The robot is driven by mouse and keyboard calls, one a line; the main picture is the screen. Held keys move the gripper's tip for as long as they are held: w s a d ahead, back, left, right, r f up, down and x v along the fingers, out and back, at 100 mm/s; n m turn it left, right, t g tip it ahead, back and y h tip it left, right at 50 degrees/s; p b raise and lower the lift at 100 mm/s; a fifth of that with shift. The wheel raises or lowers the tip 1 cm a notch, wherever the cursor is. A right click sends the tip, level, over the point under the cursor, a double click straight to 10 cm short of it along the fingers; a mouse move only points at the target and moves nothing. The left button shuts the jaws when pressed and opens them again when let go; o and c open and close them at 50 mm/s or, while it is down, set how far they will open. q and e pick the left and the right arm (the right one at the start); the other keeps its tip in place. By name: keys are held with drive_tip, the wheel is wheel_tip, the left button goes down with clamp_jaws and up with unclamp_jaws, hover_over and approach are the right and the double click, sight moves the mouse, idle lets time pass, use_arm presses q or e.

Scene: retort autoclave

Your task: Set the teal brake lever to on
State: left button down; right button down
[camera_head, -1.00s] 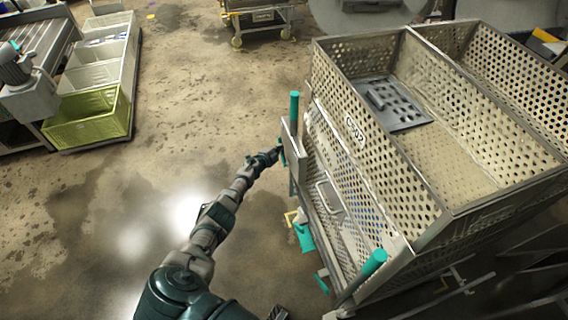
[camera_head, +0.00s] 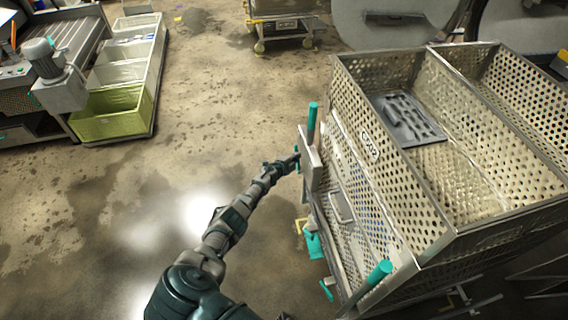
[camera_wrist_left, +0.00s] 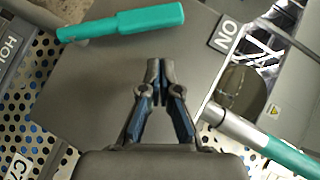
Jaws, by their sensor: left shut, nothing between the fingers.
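The teal brake lever (camera_wrist_left: 120,22) lies across a grey plate (camera_wrist_left: 95,85) in the left wrist view. In the head view my left gripper (camera_head: 291,162) is at the cart's left side, beside a small teal piece (camera_head: 297,153) that is mostly hidden. My right gripper is not seen.
The perforated metal cart (camera_head: 385,190) fills the right side, with teal upright handles (camera_head: 312,122) and a teal pedal (camera_head: 314,246). A green crate (camera_head: 112,117) stands at the far left. The floor left of the cart is clear.

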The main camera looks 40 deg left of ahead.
use_arm(q)
drive_tip(key=a+r+p+v, duration=0.1)
drive_tip(key=a+p+v, duration=0.1)
drive_tip(key=p+v, duration=0.6)
drive_tip(key=s+d+f+n+g+y+b, duration=0.1)
drive_tip(key=s+d+f+n+g, duration=0.3)
drive_tip(key=s+f, duration=0.95)
drive_tip(key=s+d+f+n+g+b, duration=0.2)
drive_tip(key=s+d+f, duration=0.3)
drive_tip(key=s+f, duration=0.8)
drive_tip(key=s+d+f+n+g, duration=0.1)
drive_tip(key=s+d+f, duration=0.3)
drive_tip(key=s, duration=0.7)
drive_tip(key=s+d+f+n+g, duration=0.2)
drive_tip(key=s+d, duration=0.4)
drive_tip(key=s, duration=0.5)
drive_tip(key=s+d+f+n+g+h, duration=0.1)
drive_tip(key=s+d+f+g, duration=0.3)
drive_tip(key=s, duration=0.7)
wheel_tip(320, 180, down, 3)
drive_tip(key=shift+d+f+n, duration=0.1)
drive_tip(key=shift+d+n, duration=0.6)
drive_tip(key=shift+d, duration=0.25)
